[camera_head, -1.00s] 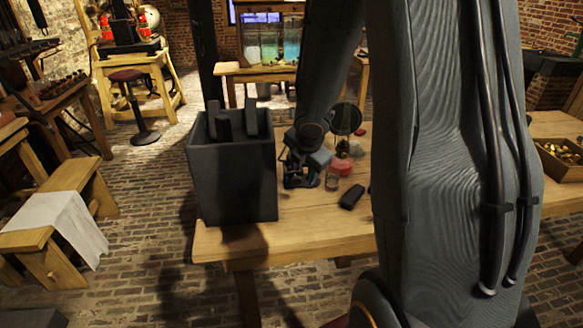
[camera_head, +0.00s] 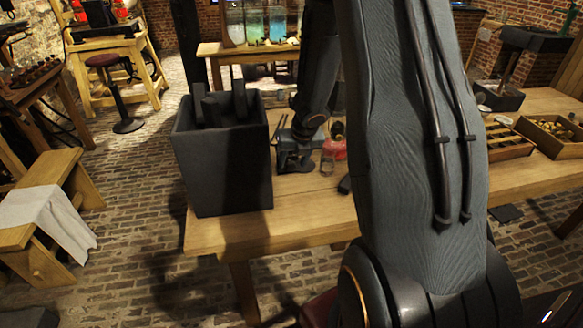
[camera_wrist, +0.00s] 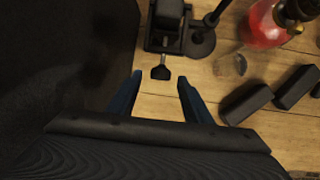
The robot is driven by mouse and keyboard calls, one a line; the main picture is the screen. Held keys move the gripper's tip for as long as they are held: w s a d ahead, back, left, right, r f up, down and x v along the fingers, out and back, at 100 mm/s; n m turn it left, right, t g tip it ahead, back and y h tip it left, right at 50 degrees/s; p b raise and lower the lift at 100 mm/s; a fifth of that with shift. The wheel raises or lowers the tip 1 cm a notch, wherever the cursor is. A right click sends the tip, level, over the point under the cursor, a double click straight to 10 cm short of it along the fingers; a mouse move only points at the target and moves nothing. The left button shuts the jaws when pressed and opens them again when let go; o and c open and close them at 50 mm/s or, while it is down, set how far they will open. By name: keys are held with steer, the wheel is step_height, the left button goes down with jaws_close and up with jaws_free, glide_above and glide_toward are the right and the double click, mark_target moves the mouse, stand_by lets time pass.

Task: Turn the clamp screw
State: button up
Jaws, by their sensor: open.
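The clamp screw (camera_wrist: 160,73) is a small dark thumbscrew on the near end of a dark metal stand (camera_wrist: 168,30) at the top of the wrist view. My gripper (camera_wrist: 160,85) is open, with its two blue-edged fingers on either side of the screw's line. The screw's head shows between and just beyond the fingertips, and I see no contact. In the head view the dark stand (camera_head: 290,155) is on the wooden table beside the large jar, and my arm partly covers it. The screw cannot be made out there.
A big dark square jar (camera_head: 222,160) with upright plates stands left of the stand and fills the wrist view's left side. A red bottle (camera_wrist: 265,22), a small glass (camera_wrist: 232,63) and dark blocks (camera_wrist: 246,101) lie to the right on the table (camera_head: 230,232).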

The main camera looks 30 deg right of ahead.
steer(key=shift+b+x, duration=0.3)
steer(key=shift+x, duration=0.5)
steer(key=c, duration=1.1)
steer(key=shift+o, duration=0.2)
steer(key=shift+d, duration=0.15)
